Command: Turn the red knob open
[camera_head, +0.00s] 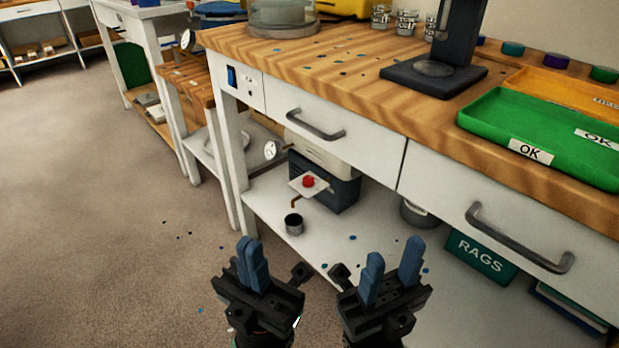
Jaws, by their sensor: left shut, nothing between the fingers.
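The red knob (308,182) is small and sits on a pale plate at the front of a dark and cream machine (330,180). The machine stands on the white lower shelf (268,215) under the workbench. A brass spout (296,202) hangs below the knob, above a small metal cup (294,223). My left gripper (251,262) is shut and empty, in front of the shelf and nearer to me than the knob. My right gripper (391,264) is open and empty, to the right of the left one. Both are apart from the knob.
The workbench top (350,90) and its drawers overhang the shelf. A drawer handle (315,126) juts out above the machine. A metal pot (418,214) and a green RAGS box (480,257) are right of the machine. The floor (120,230) at left is open.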

